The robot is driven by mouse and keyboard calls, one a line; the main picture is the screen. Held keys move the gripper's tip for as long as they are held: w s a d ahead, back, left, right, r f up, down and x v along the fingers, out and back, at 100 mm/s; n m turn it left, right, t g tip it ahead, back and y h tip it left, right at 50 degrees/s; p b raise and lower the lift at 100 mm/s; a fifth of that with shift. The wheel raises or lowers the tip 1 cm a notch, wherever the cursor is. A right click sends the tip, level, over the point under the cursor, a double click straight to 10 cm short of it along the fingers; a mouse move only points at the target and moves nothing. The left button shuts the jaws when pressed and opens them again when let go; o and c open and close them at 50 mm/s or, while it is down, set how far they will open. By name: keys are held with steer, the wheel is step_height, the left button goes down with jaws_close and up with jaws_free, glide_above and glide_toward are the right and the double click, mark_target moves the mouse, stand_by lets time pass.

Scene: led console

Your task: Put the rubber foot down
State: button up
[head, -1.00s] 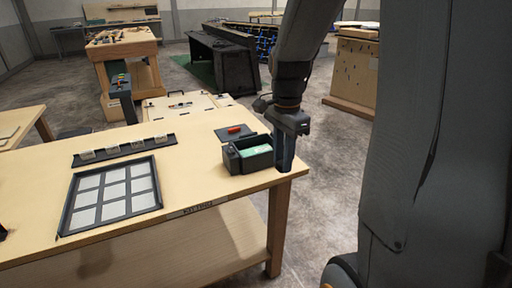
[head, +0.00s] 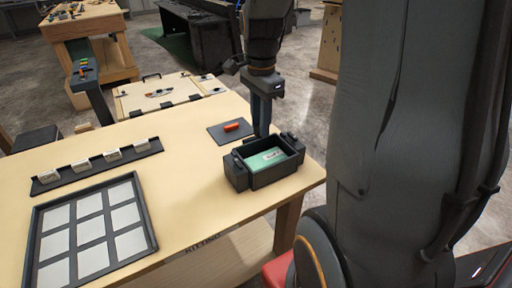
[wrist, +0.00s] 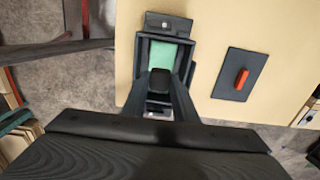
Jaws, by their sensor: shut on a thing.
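The rubber foot (wrist: 160,82) is a small black block between my fingertips in the wrist view. My gripper (wrist: 161,80) is shut on it. In the wrist view it shows against the green floor of a dark bin (wrist: 144,60). In the head view my gripper (head: 262,132) points down at the far edge of this bin (head: 274,178), and the foot cannot be made out there. Whether the foot touches the bin cannot be told.
A dark mat (head: 217,133) with a red-orange piece (head: 232,127) lies behind the bin. A tray with pale squares (head: 150,238) and a dark strip with several white blocks (head: 128,161) lie to the left. Bare tabletop (head: 195,175) lies between.

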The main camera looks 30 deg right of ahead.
step_height(320, 180, down, 6)
steer(key=shift+w+d+r+p, duration=0.15)
steer(key=shift+r+p, duration=0.1)
steer(key=shift+p, duration=0.3)
steer(key=shift+f+p, duration=0.4)
steer(key=shift+f, duration=1.85)
steer(key=o, duration=1)
steer(key=shift+f, duration=0.1)
